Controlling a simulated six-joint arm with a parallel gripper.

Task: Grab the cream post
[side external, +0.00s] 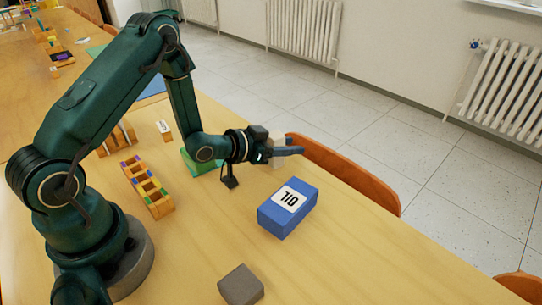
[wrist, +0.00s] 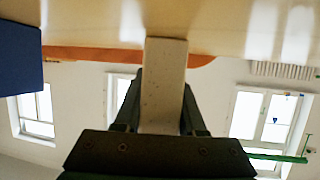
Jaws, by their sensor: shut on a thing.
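The cream post (wrist: 163,75) is a pale, speckled upright block between my gripper's two dark fingers in the wrist view. My gripper (wrist: 160,100) is shut on it, one finger along each side. In the side external view my gripper (side external: 290,150) points right, level, near the table's far edge. There the cream post (side external: 278,142) is only a small pale patch, mostly hidden by the fingers. I cannot tell whether its end touches the table.
A grey block (side external: 240,285) lies nearer the front. A wooden rack (side external: 147,187) and green block (side external: 199,162) stand left. An orange chair back (side external: 345,172) lines the far edge.

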